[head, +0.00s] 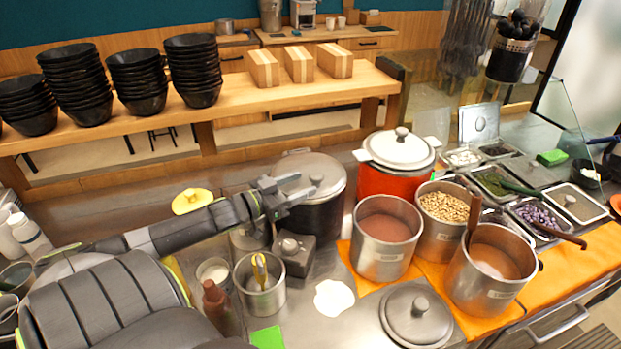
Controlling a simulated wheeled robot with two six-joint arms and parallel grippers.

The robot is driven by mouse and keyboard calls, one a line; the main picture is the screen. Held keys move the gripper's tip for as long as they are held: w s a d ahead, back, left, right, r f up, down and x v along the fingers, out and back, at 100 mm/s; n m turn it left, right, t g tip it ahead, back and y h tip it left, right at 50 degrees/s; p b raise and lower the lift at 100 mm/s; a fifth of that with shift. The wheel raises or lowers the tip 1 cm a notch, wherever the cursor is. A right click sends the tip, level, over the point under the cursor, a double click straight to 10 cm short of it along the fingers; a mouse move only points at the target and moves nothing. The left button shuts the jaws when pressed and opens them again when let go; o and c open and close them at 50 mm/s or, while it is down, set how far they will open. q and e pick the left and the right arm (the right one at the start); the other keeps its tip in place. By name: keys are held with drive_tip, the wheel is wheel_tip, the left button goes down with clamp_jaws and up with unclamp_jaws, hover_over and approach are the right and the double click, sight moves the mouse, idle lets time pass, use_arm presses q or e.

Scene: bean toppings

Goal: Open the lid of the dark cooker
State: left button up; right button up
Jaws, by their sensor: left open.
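The dark cooker (322,219) stands on the counter near the middle of the head view. Its grey lid (322,166) sits on top and looks closed. My left arm reaches in from the left, and my left gripper (303,189) is open over the left front part of the lid. The gripper hides part of the lid and the cooker's near rim. I cannot tell whether the fingers touch the lid or its knob. My right gripper is not in view.
A red cooker (386,185) with a white lid stands just right. Metal pots (386,255) stand on orange cloths in front. A small dark grey box (294,254) and a metal container (258,299) sit below my gripper. Stacked black bowls (195,75) line the shelf behind.

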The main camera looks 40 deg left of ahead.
sight(311, 178)
use_arm(q)
drive_tip(key=shift+w+d, duration=0.15)
drive_tip(key=shift+w, duration=0.45)
drive_tip(key=shift+x, duration=1.25)
clamp_jaws()
